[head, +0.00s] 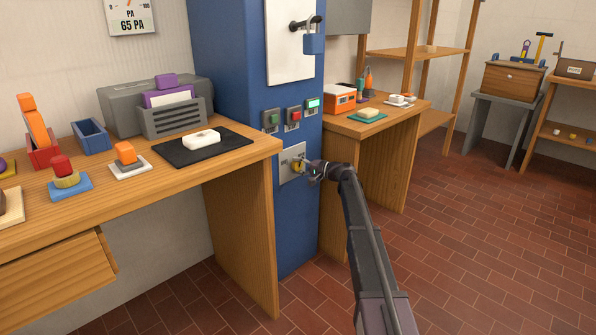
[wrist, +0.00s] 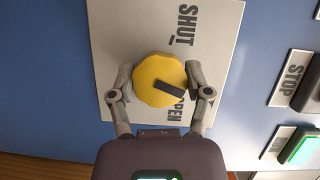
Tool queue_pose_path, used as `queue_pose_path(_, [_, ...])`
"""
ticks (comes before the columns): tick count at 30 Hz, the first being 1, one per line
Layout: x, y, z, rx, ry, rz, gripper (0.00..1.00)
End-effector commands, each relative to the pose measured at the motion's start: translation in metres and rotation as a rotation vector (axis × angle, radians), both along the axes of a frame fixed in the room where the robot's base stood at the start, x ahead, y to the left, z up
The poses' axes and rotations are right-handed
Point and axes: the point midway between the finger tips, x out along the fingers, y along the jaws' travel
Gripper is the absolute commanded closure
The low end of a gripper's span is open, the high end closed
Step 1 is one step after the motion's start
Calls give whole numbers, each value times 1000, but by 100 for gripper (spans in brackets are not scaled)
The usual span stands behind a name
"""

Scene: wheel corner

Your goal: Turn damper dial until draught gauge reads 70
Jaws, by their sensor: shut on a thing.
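The damper dial (wrist: 152,74) is a yellow faceted knob with a dark pointer bar, on a grey plate (wrist: 215,22) marked SHUT and OPEN. In the wrist view the bar points toward the lettering of OPEN, part of which is hidden. My gripper (wrist: 160,82) is shut on the dial, one finger on each side. In the head view the dial (head: 298,166) shows small beside my gripper (head: 305,168), low on the blue column. The draught gauge (head: 131,16) at the top left reads 65 PA; its upper part is cut off.
The blue column (head: 225,75) carries push buttons (head: 293,115) above the dial plate. A wooden desk (head: 240,160) with office items stands close on the left. A second wooden table (head: 405,118) stands on the right. The brick floor (head: 480,240) at the right is clear.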

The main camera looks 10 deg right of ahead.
Motion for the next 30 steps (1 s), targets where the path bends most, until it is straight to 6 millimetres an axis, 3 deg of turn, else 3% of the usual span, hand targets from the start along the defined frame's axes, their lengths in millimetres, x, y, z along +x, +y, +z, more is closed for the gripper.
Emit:
queue_pose_path(9, [1, 1, -1, 108, 79, -1, 84])
queue_pose_path(23, [1, 1, 1, 124, 89, -1, 84])
queue_pose_path(24, [1, 1, 1, 124, 89, -1, 33])
queue_pose_path(27, [1, 1, 1, 124, 89, -1, 4])
queue_pose_path(30, [1, 1, 1, 123, 89, -1, 2])
